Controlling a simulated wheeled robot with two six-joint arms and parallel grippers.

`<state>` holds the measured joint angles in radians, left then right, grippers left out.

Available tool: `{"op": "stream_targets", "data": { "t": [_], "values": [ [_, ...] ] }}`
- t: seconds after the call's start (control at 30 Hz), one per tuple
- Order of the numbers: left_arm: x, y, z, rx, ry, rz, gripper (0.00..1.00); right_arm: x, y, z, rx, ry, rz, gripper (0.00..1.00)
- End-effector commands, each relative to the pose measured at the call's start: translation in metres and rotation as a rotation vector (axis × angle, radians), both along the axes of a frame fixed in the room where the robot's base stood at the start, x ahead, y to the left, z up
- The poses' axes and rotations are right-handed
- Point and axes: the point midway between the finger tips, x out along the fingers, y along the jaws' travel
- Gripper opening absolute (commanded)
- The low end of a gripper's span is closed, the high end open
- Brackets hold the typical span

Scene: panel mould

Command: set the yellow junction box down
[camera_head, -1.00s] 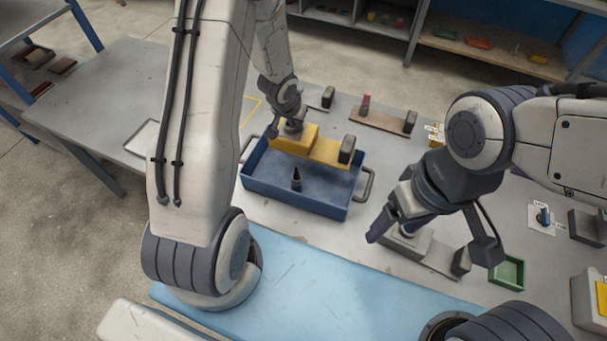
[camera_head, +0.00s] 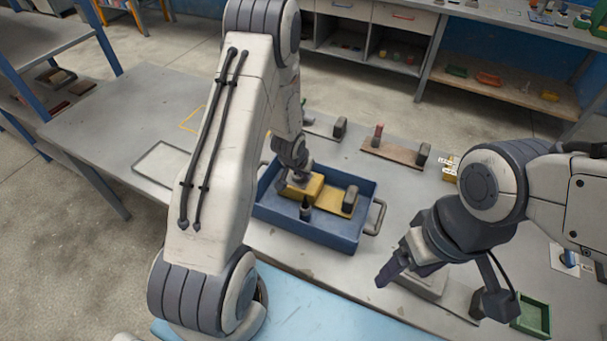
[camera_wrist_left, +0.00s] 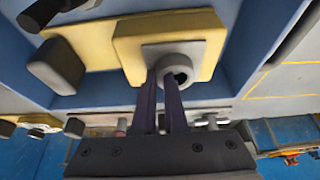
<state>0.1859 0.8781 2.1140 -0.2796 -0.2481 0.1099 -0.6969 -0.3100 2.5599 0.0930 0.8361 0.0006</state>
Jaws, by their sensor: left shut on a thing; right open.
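The yellow junction box (camera_head: 309,187) is a stepped yellow piece with a dark grey block (camera_head: 351,198) at its right end. It is inside the blue tray (camera_head: 300,232), towards the far side; whether it touches the floor is not clear. My left gripper (camera_head: 298,176) is over its raised part, shut on it. In the left wrist view, the left fingers (camera_wrist_left: 168,82) close at a round grey knob on the yellow box (camera_wrist_left: 130,45). A dark peg (camera_head: 306,208) stands in the tray, close in front of the box. My right gripper (camera_head: 388,272) is open and empty, right of the tray.
A grey block (camera_head: 428,283) lies under the right gripper. A green bin (camera_head: 534,316) stands at the lower right. A brown board (camera_head: 392,149) with upright pieces lies behind the tray. The left tabletop (camera_head: 120,115) is mostly clear.

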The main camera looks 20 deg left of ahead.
Motion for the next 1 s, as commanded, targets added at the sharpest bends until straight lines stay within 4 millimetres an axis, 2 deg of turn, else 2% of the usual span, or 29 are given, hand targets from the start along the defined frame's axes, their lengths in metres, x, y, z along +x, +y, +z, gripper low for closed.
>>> {"op": "stream_targets", "data": {
  "t": [0.2, 0.3, 0.6, 0.73, 0.87, 1.0],
  "values": [
    [0.0, 0.0, -0.004, 0.0, -0.001, 0.0, 0.0, 0.0, 0.0, -0.004, 0.0, 0.0, 0.0, 0.77],
    [0.0, 0.0, -0.003, 0.0, 0.001, 0.0, 0.4, 0.0, 0.0, -0.003, 0.0, 0.0, 0.0, 0.77],
    [0.0, 0.0, -0.002, 0.0, 0.001, 0.0, 0.4, 0.0, 0.0, -0.002, 0.0, 0.0, 0.0, 0.77],
    [-0.001, 0.0, 0.005, 0.0, -0.001, 0.0, 0.4, 0.0, 0.0, 0.0, 0.0, 0.0, 0.0, 0.77],
    [-0.008, 0.0, 0.023, 0.0, -0.002, 0.0, 0.4, 0.0, 0.0, -0.001, 0.0, 0.0, 0.0, 0.77],
    [-0.02, 0.0, 0.053, 0.001, -0.003, 0.0, 0.4, 0.0, 0.0, 0.003, 0.0, 0.0, 0.0, 0.77]
  ]
}}
